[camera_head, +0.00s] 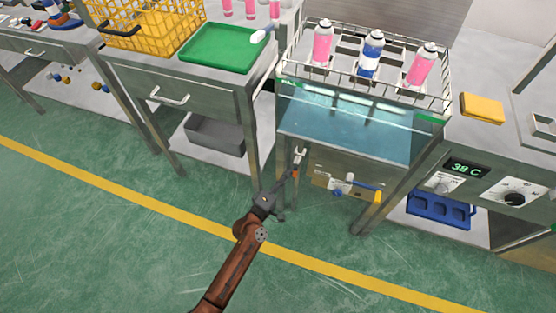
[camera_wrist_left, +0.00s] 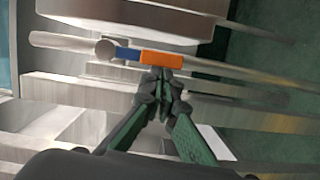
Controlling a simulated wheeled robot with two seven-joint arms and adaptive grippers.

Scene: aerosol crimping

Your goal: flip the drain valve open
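The drain valve (camera_head: 300,154) sits low at the front left of the water tank's stand. It is a pale metal fitting with a small lever. My left gripper (camera_head: 290,180) reaches up from below to the lever. In the left wrist view its fingertips (camera_wrist_left: 165,77) are together right at the orange end. I cannot tell whether they touch it. My right gripper is out of view.
The water tank (camera_head: 345,130) stands above, with spray cans in a wire rack (camera_head: 450,92). A table leg (camera_head: 255,150) stands close on the left. The green floor in front is clear.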

